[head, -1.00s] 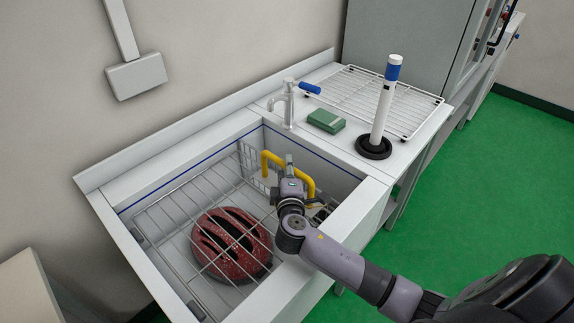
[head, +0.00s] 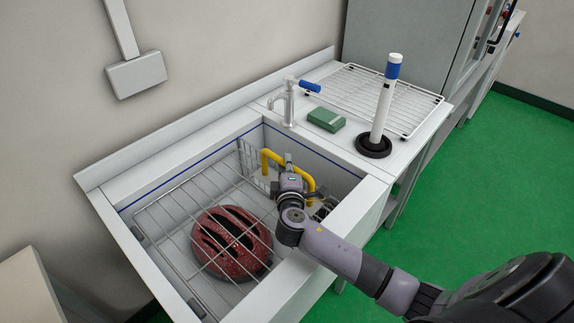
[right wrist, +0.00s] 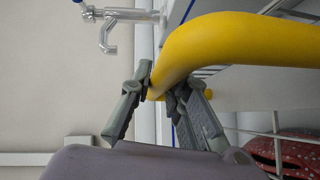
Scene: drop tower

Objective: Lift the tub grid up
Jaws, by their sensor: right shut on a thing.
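The tub grid (head: 176,222) is a wire grid inside the white sink tub (head: 335,225) in the head view. A yellow bar handle (head: 266,160) stands up at its far right end. My right gripper (head: 289,162) is shut on the handle. In the right wrist view its fingers (right wrist: 160,88) close around the yellow handle (right wrist: 235,50) from both sides. A red speckled helmet (head: 225,250) with dark slots shows through the grid wires. The grid's near right part is hidden by my arm. My left gripper is not in view.
A tap (head: 289,105) with a blue lever stands at the tub's back corner. A green block (head: 326,120), a white post (head: 383,105) with a black base and a white wire rack (head: 345,85) are on the counter to the right. Green floor lies beyond.

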